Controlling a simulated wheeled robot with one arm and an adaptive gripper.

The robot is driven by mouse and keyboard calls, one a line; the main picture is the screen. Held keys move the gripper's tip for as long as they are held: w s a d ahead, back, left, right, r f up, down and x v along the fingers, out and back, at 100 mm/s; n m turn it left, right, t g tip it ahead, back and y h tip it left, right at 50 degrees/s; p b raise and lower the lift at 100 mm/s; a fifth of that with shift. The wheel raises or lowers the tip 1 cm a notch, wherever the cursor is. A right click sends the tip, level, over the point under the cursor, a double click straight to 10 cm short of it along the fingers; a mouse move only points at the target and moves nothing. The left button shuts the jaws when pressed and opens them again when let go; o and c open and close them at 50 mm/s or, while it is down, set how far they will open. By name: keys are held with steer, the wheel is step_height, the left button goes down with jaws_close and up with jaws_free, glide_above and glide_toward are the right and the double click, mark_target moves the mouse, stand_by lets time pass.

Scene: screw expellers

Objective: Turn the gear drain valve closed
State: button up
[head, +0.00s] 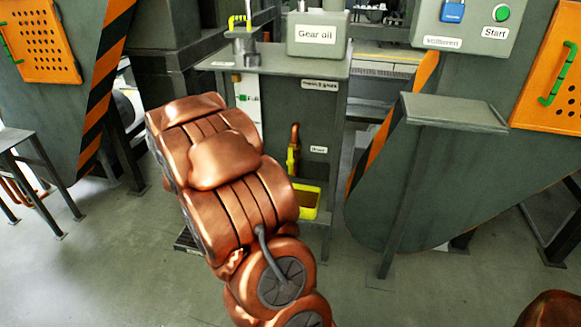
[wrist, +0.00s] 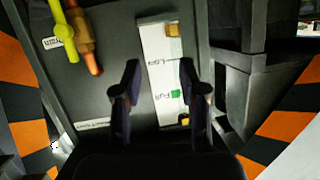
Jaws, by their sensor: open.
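The gear drain valve shows in the head view as a copper pipe (head: 295,133) with a yellow lever (head: 291,160) on the front of the grey gear oil cabinet (head: 275,85). In the wrist view the yellow lever (wrist: 62,32) and copper pipe (wrist: 86,48) are at the upper left, beside a partly covered label. The lever runs roughly along the pipe. My gripper (wrist: 160,66) is open and empty in the wrist view, its fingers in front of the white level gauge (wrist: 153,55), right of the valve and apart from it. My arm hides the gripper in the head view.
A yellow tray (head: 306,200) sits below the valve, partly hidden by my arm. A "Gear oil" box (head: 318,34) and another yellow handle (head: 239,22) are on top of the cabinet. Striped posts and a grey stand (head: 455,112) flank it. Floor at front left is clear.

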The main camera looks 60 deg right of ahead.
mark_target(291, 160)
steer(key=s+d+f+m+g+h+b, duration=0.3)
steer(key=s+d+f+g+h+b, duration=0.15)
steer(key=s+d, duration=0.55)
steer(key=shift+g+h, duration=0.25)
steer(key=shift+h, duration=0.2)
steer(key=shift+w+d+b, duration=0.1)
steer(key=shift+w+d, duration=0.1)
steer(key=shift+d, duration=1.05)
steer(key=shift+w+d+b, duration=0.1)
steer(key=shift+w+d, duration=0.05)
steer(key=shift+d, duration=1.15)
steer(key=shift+w+d+b, duration=0.1)
steer(key=shift+w+d, duration=0.1)
steer(key=shift+d, duration=1.05)
steer(key=shift+c, duration=0.2)
jaws_close()
